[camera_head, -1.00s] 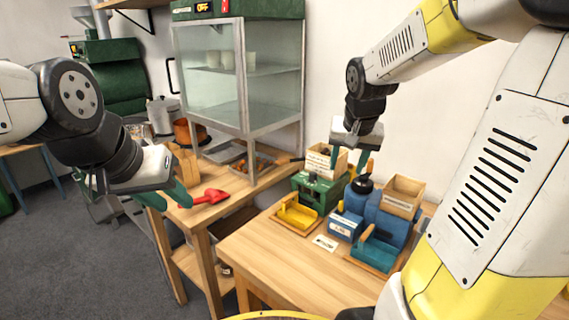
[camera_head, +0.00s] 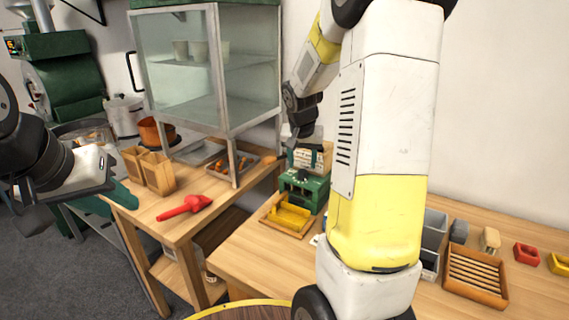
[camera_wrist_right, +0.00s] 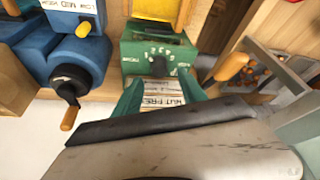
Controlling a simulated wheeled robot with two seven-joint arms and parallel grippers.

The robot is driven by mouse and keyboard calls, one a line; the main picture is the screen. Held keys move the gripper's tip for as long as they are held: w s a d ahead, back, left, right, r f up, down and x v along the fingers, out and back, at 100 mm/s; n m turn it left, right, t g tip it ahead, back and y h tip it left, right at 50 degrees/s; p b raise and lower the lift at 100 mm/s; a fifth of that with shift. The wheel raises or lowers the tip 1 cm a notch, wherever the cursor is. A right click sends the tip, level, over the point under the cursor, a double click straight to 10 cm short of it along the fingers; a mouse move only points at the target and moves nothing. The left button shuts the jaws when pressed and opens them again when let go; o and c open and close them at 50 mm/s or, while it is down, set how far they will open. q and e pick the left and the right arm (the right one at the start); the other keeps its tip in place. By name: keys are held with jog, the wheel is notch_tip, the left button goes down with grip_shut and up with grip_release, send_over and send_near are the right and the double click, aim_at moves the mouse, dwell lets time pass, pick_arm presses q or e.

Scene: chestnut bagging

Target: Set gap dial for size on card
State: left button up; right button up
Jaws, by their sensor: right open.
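The green machine (camera_head: 303,188) stands on the front table, a yellow tray (camera_head: 290,218) before it. In the right wrist view its face carries the gap dial, a black knob (camera_wrist_right: 158,66) ringed by numbers. My right gripper (camera_wrist_right: 160,93) is open, its green fingers apart just short of the dial. Printed paper labels (camera_wrist_right: 163,98), partly readable, show between the fingers, and nothing is visibly gripped. My left gripper (camera_head: 72,192) is open and empty at the left. The size card is mostly hidden behind my right arm.
Blue machines (camera_wrist_right: 75,50) stand beside the green one in the wrist view. A slatted wooden tray (camera_head: 475,278) and small coloured blocks lie at the right.

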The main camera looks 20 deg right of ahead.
aim_at(302, 170)
jog(key=shift+x, duration=1.95)
grip_shut()
